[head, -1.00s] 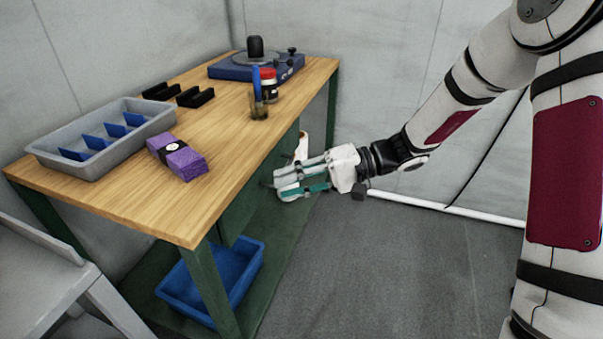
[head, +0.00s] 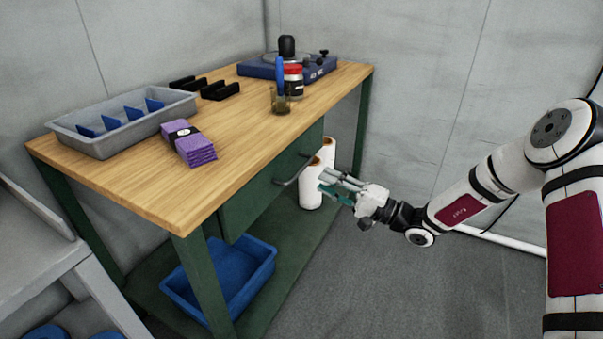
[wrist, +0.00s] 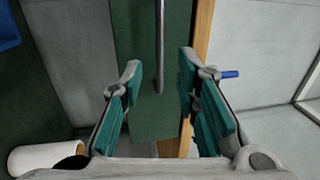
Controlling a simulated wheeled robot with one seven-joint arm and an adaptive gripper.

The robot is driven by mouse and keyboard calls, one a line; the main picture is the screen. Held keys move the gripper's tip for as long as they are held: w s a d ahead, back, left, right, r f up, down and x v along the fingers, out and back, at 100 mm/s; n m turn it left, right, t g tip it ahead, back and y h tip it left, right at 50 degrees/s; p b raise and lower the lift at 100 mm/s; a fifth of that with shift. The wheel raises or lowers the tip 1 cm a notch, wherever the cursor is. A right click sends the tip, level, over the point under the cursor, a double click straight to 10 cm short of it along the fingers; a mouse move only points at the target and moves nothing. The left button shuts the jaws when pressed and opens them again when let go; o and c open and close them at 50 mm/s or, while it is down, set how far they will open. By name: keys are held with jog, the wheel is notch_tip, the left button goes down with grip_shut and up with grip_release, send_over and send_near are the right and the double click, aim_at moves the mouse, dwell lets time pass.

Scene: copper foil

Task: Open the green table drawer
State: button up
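The green drawer (head: 250,203) hangs under the wooden table top, and its front looks shut. A grey bar handle (head: 288,182) stands out from its front. In the wrist view the handle (wrist: 160,45) runs down the green drawer front (wrist: 138,100), between my fingers in the picture. My gripper (head: 327,186) is in front of the drawer, to the right of the handle in the head view.
White rolls (head: 311,188) and a blue bin (head: 230,280) are on the lower shelf. Floor to the right is clear.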

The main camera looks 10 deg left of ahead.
aim_at(300, 170)
jog(key=b+x, duration=0.1)
jog(key=x, duration=0.7)
jog(key=shift+a, duration=0.25)
grip_shut()
